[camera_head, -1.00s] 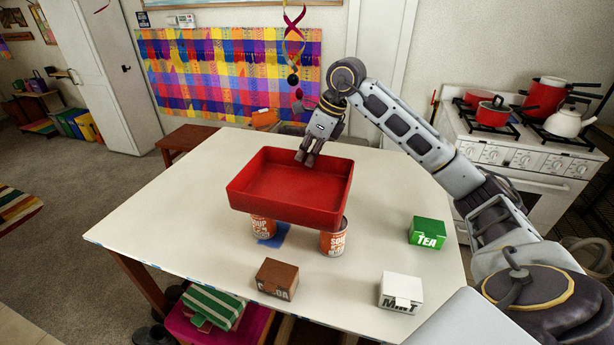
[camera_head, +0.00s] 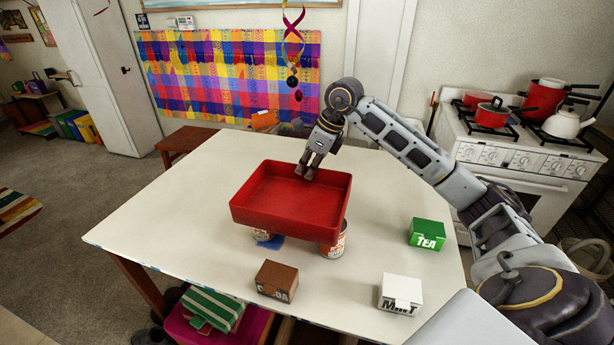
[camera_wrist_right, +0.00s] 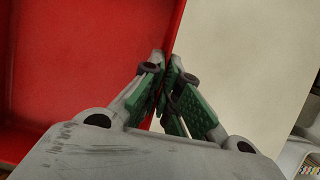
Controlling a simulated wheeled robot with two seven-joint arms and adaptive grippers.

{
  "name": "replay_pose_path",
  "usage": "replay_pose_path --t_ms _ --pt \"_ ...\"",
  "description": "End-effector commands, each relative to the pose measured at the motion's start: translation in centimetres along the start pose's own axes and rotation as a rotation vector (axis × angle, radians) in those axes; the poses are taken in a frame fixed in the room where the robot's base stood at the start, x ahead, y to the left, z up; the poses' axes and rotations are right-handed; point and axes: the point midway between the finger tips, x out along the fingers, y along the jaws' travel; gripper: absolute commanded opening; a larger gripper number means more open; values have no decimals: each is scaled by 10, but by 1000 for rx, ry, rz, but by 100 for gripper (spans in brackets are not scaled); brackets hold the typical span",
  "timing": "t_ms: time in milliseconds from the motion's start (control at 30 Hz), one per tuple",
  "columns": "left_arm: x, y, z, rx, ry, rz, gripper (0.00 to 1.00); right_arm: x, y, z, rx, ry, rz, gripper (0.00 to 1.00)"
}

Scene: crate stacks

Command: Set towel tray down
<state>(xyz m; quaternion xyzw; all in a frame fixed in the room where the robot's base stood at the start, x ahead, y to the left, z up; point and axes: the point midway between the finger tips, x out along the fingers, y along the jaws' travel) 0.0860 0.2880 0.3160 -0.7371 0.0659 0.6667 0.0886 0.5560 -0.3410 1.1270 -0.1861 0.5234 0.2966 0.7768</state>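The red tray (camera_head: 285,222) is empty and roughly level over the middle of the white table. In the right wrist view the green-padded fingers (camera_wrist_right: 171,88) are shut on the rim of the tray (camera_wrist_right: 75,55). Two orange-labelled soup cans are under the tray: the right can (camera_head: 334,243) shows below its near right corner, and the left can (camera_head: 262,234) is mostly hidden. I cannot tell whether the tray touches the cans. My left gripper is not in view.
A blue patch (camera_head: 272,242) lies between the cans. A brown cocoa box (camera_head: 277,281), a white mint box (camera_head: 400,292) and a green tea box (camera_head: 427,234) stand nearer and to the right. The left part of the table (camera_head: 165,210) is clear.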

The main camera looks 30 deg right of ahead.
Motion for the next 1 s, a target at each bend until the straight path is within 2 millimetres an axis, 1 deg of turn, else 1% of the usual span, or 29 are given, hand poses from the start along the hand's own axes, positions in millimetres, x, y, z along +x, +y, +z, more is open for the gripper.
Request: replay_pose_path --t_ms 100,300,667,1000 --pt "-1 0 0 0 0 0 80 10 0 -5 1 2 1 0" --pt "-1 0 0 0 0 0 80 22 0 -9 1 0 1 0" --pt "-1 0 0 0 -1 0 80 23 -1 -10 0 0 0 0" --pt "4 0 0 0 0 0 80 28 -1 -12 1 -1 -1 0"
